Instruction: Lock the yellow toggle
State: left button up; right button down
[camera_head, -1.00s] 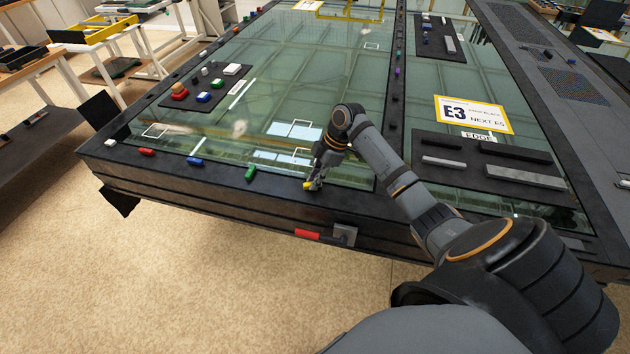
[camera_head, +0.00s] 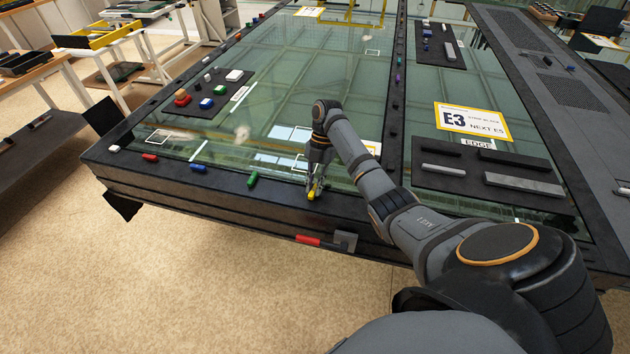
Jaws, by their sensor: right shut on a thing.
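The yellow toggle (camera_head: 311,195) sits on the dark frame along the near edge of the glazed table. My right gripper (camera_head: 314,188) points down at it from above, its fingers shut on the toggle. The fingertips partly hide the toggle, and its exact angle is hard to tell. My left gripper is not in the head view.
On the same near edge are green (camera_head: 252,180), blue (camera_head: 197,167), red (camera_head: 150,157) and white (camera_head: 114,148) toggles. A red-handled clamp (camera_head: 308,240) hangs on the front side. A dark pad (camera_head: 187,108) with coloured blocks lies on the glass.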

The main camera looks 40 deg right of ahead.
jog(key=shift+w+n+g+h+p, duration=0.1)
jog(key=shift+n+g+h+p, duration=0.2)
jog(key=shift+n+p, duration=0.45)
jog(key=shift+n, duration=0.25)
jog(key=c, duration=1.3)
grip_release()
